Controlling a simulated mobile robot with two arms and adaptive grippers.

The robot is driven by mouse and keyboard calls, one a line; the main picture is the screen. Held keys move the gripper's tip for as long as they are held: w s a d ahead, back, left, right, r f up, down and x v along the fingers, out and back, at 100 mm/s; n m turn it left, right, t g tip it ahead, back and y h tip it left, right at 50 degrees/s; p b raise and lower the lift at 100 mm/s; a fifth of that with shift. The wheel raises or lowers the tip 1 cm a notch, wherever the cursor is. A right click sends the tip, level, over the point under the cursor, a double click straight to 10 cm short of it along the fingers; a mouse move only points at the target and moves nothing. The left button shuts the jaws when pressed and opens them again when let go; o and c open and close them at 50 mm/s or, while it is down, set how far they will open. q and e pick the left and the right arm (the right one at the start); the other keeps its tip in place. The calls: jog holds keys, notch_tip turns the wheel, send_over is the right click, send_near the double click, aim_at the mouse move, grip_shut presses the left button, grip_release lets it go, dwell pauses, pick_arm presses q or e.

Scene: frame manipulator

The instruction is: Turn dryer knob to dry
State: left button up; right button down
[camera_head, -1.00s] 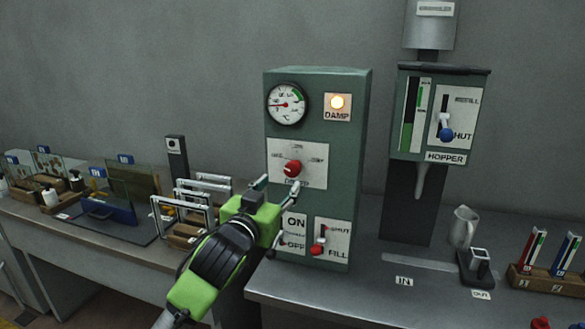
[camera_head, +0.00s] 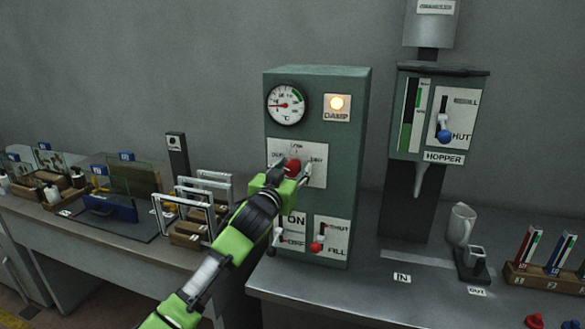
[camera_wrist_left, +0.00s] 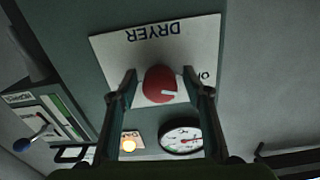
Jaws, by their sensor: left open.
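The red dryer knob (camera_head: 292,167) sits on a white plate (camera_head: 316,174) on the green dryer cabinet (camera_head: 340,180). My left gripper (camera_head: 289,168) is in front of the plate with its fingers on either side of the knob. In the left wrist view the red knob (camera_wrist_left: 160,84), with a pale pointer mark, lies between the open fingers of the left gripper (camera_wrist_left: 160,82), with small gaps beside it. The plate (camera_wrist_left: 150,45) reads DRYER upside down there. The amber DAMP lamp (camera_head: 338,103) is lit. My right gripper is not in view.
Below the knob are an ON/OFF switch (camera_head: 279,237) and a red fill lever (camera_head: 317,246). A hopper (camera_head: 436,115) with a blue lever stands to the right. Metal frames (camera_head: 183,210) stand at left, a jug (camera_head: 461,224) at right.

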pick_arm(q)
jog(key=c, duration=1.1)
